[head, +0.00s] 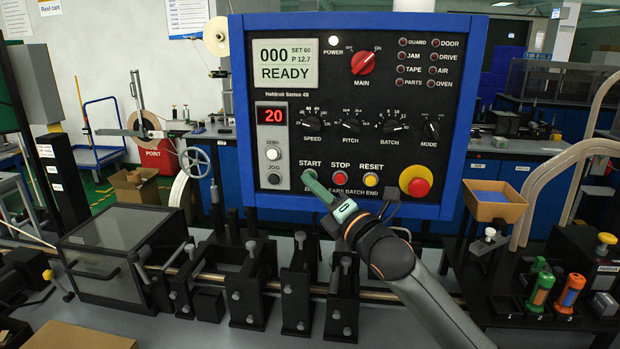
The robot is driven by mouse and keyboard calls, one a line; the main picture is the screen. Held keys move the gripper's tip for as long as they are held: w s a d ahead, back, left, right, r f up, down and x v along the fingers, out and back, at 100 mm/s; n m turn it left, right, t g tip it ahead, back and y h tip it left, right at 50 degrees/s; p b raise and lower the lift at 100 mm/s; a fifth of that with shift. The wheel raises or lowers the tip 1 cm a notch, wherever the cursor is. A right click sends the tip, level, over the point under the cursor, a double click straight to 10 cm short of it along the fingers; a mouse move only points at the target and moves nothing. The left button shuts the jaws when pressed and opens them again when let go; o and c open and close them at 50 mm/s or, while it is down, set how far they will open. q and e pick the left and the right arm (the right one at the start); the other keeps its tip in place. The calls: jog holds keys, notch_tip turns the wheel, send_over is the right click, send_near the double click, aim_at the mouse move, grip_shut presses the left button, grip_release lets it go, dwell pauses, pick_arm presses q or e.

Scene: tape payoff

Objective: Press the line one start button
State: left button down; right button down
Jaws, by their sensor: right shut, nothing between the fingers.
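The control panel (340,215) is a black face in a blue frame at the upper middle of the head view. Its green start button (307,172) sits under the START label, left of a red stop button (340,177) and a yellow reset button (371,179). My right gripper (319,188) comes up from the lower right, shut and empty. Its fingertips are at the start button and partly cover it. I cannot tell whether they touch or press it. The display (285,63) reads 000 and READY. My left gripper is not in view.
A red emergency knob on a yellow base (418,187) is at the panel's lower right. Black guide blocks (299,293) and a clear-lidded box (105,245) stand below on the bench. A tan tray (494,205) and colored bottles (570,292) are at the right.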

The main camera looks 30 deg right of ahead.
jog(key=shift+w+d, duration=0.2)
jog(key=shift+w, duration=0.1)
jog(key=shift+s+a, duration=0.25)
jog(key=shift+s, duration=0.15)
dwell(0.4)
jog(key=s+a, duration=0.1)
jog(key=s, duration=0.1)
jog(key=s+a+p, duration=0.1)
jog(key=s+a, duration=0.1)
jog(key=shift+s+a, duration=0.3)
jog(key=shift+s, duration=0.05)
dwell(0.8)
